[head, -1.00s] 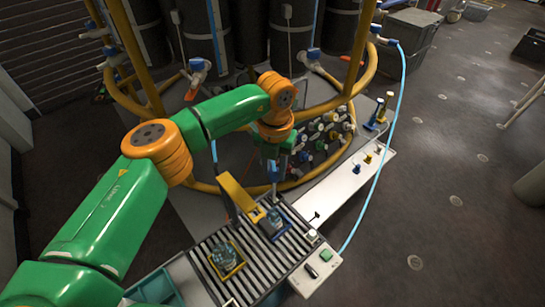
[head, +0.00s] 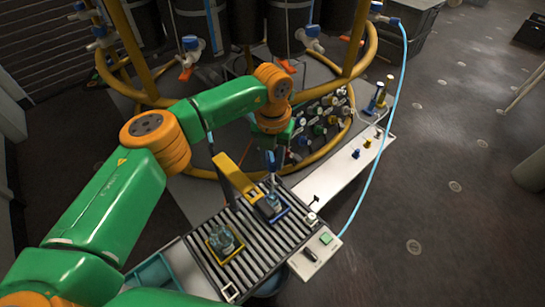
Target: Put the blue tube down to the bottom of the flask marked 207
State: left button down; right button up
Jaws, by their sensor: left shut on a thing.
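My left gripper (head: 271,158) is over the back of the slatted bench and is shut on a slim upright thing, apparently the blue tube (head: 270,166). The tube's lower end points down at the flask (head: 270,204) in the blue-edged holder. I cannot tell whether its tip is inside the neck. A second flask (head: 222,239) stands in a yellow-edged holder nearer the front left. The number 207 is not readable on either flask. My right gripper is out of view.
A yellow bracket (head: 233,176) rises close to the left of the gripper. The slatted bench (head: 262,250) has bare slats around the holders. A control box with a green button (head: 326,238) is at its right. Yellow pipes (head: 357,75) and knobs stand behind.

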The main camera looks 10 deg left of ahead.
aim_at(273, 182)
pick_arm(q)
jog(key=shift+f, duration=0.15)
dwell(0.3)
jog(key=shift+f+b, duration=0.85)
jog(key=shift+f, duration=0.2)
jog(key=shift+f+b, duration=1.5)
jog(key=shift+f, duration=0.3)
jog(key=shift+f+b, duration=1.7)
jog(key=shift+f, duration=0.4)
